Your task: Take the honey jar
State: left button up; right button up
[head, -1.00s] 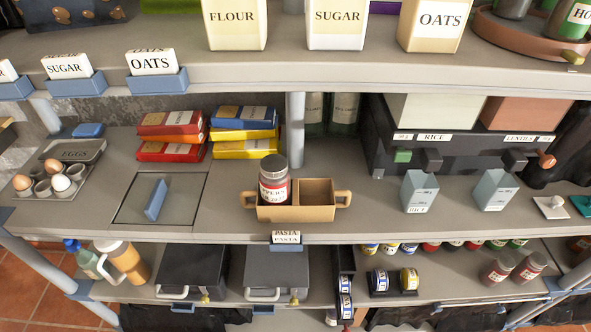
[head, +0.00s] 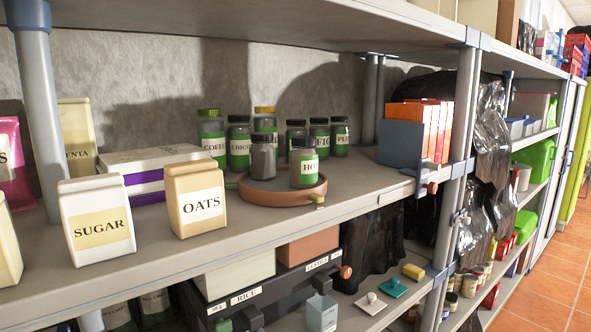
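A jar with a green label whose visible letters begin "HO" (head: 304,163) stands upright at the front right of a round brown turntable (head: 258,197) on the upper shelf. The rest of its label is turned out of sight. A dark jar (head: 263,157) stands beside it on the turntable. Neither of my grippers shows in the head view.
Several green-labelled jars, one reading coffee (head: 213,137), stand behind the turntable. The sugar box (head: 97,222) and oats box (head: 196,200) stand to the left. Orange boxes in a blue holder (head: 408,146) stand right, near a shelf post (head: 461,130). The shelf front before the turntable is clear.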

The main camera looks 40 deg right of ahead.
aim_at(304, 156)
jog(key=k+j, duration=0.15)
jog(key=j, duration=0.2)
jog(key=k+j+z, duration=0.1)
jog(key=j, duration=0.3)
jog(key=k+j, duration=0.2)
jog(key=j, duration=0.15)
jog(key=k+j+z, duration=0.1)
jog(key=j, duration=0.25)
